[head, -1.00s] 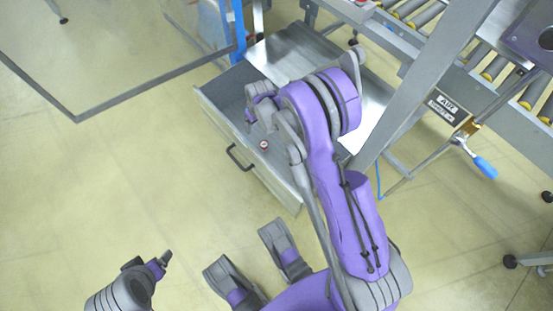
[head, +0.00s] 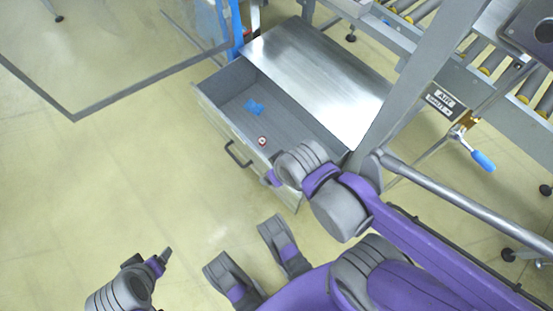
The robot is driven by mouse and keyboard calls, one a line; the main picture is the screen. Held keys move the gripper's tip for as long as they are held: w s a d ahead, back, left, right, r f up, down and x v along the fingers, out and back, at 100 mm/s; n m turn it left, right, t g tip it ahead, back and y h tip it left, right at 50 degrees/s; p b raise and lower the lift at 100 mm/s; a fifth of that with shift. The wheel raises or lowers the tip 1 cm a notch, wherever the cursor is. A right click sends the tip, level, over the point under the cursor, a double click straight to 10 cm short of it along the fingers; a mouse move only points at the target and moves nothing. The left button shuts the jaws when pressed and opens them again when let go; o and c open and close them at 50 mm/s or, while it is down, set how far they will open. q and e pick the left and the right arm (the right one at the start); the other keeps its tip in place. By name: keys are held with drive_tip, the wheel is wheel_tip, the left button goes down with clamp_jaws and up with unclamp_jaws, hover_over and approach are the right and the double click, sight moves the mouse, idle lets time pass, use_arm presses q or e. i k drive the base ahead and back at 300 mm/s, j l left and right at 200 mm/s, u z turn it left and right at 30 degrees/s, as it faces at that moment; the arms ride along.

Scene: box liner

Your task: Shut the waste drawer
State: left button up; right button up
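The waste drawer (head: 222,128) stands pulled out of its metal cabinet (head: 318,82). Its pale front panel carries a dark bar handle (head: 238,156). Inside the drawer lie a small blue piece (head: 254,107) and a small red and white round item (head: 262,141). My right gripper (head: 271,179) is at the right part of the drawer front, right of the handle; contact cannot be told. My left gripper (head: 164,258) is low at the left, over the floor and apart from the drawer. Both grippers' finger gaps are unclear.
A roller conveyor (head: 490,66) runs along the upper right. A grey post (head: 420,75) and a blue-handled valve (head: 482,160) stand right of the cabinet. A framed panel (head: 110,40) is at the upper left. The floor left of the drawer is clear.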

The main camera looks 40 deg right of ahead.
sight(220, 97)
drive_tip(key=i+j, duration=0.15)
drive_tip(key=i, duration=0.25)
drive_tip(key=i+j, duration=0.1)
drive_tip(key=i, duration=0.3)
drive_tip(key=i+j, duration=0.15)
drive_tip(key=i, duration=0.25)
